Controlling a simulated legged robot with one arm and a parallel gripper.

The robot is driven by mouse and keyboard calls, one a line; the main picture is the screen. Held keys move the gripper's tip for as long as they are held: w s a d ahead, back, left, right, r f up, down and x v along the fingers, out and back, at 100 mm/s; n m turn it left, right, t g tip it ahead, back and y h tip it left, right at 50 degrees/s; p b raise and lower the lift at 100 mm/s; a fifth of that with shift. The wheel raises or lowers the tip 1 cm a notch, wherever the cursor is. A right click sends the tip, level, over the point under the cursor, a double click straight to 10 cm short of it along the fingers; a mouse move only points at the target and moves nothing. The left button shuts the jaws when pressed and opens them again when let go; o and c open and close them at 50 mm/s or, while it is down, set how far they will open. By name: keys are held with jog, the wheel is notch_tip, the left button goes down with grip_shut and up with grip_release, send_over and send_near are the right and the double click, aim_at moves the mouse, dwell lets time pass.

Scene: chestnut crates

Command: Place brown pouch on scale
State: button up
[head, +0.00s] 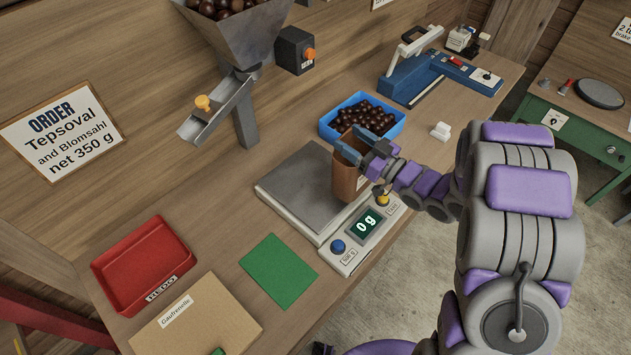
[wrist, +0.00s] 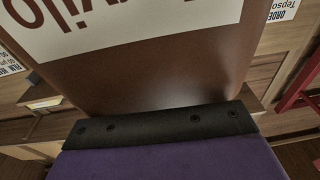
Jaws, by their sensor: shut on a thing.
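The brown pouch (head: 346,176) is upright in my gripper (head: 362,145), whose fingers are shut on its upper part. In the head view it overlaps the right side of the scale's grey plate (head: 303,188); I cannot tell whether its bottom touches the plate. In the wrist view the pouch (wrist: 150,80) fills most of the picture, with part of a white printed label showing.
A blue tray of chestnuts (head: 344,134) stands just behind the pouch. A metal hopper with a chute (head: 222,110) is above the bench at the back. A red tray (head: 145,262), a green card (head: 278,270) and a cardboard piece (head: 200,325) lie left of the scale.

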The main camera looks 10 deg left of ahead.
aim_at(347, 183)
jog(key=s+a+n+g+y, duration=0.1)
jog(key=s+n+g, duration=0.15)
jog(key=s, duration=0.35)
jog(key=s+a+n+g+y, duration=0.1)
jog(key=s+a+n+g, duration=0.1)
jog(key=s+g, duration=0.25)
jog(key=w+a+f+b, duration=0.3)
jog(key=w+a, duration=0.5)
jog(key=w, duration=0.4)
jog(key=shift+w+f+t, duration=0.25)
jog(key=shift+f+t, duration=0.15)
jog(key=shift+f, duration=0.15)
jog(key=o, duration=1.3)
jog(key=d, duration=0.4)
jog(key=s+d+f+p, duration=0.1)
jog(key=d, duration=0.6)
jog(key=shift+s+d+f+p, duration=0.25)
jog(key=shift+d+f+p, duration=0.1)
jog(key=shift+d+p, duration=0.05)
jog(key=shift+m, duration=0.25)
